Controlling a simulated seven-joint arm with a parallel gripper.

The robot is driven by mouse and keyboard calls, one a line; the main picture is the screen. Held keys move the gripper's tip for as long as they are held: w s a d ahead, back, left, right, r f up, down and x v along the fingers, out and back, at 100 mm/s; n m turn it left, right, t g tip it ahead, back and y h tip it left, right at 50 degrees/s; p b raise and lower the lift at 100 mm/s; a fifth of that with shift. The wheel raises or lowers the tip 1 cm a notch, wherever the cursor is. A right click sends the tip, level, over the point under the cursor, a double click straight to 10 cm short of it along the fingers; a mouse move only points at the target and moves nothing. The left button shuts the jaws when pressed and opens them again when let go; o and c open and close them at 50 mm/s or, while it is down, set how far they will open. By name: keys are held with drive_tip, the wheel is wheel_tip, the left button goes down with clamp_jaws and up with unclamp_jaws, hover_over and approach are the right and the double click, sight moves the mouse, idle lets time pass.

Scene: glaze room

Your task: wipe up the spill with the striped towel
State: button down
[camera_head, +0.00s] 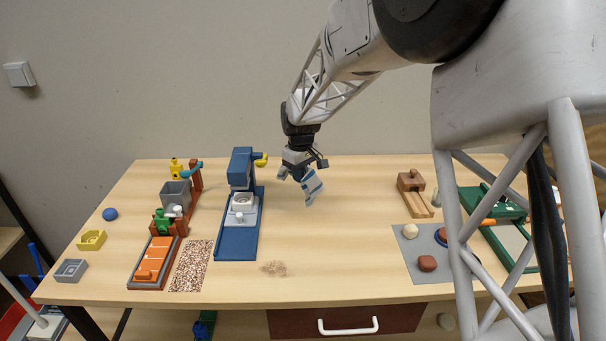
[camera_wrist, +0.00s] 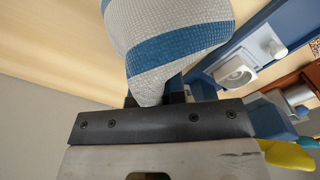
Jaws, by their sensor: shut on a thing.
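The striped towel (camera_head: 312,187), white with blue bands, hangs from my gripper (camera_head: 303,172) above the table, right of the blue press-like device. In the wrist view the towel (camera_wrist: 175,45) bulges out beyond the dark gripper body (camera_wrist: 172,100), which is shut on it. The fingertips are mostly hidden by the cloth. The spill (camera_head: 273,268) is a light brown speckled patch near the table's front edge, in front of the towel and a little to its left. The towel and the spill are apart.
The blue device (camera_head: 238,240) stands left of the towel. A speckled mat (camera_head: 191,265) and an orange-topped board (camera_head: 155,262) lie further left. The middle table is clear.

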approach(301, 209)
drive_tip(key=shift+f, duration=2.65)
drive_tip(key=shift+c, duration=1.4)
unclamp_jaws()
drive_tip(key=shift+f, duration=0.25)
drive_tip(key=shift+f, duration=1)
clamp_jaws()
drive_tip(key=shift+r, duration=0.35)
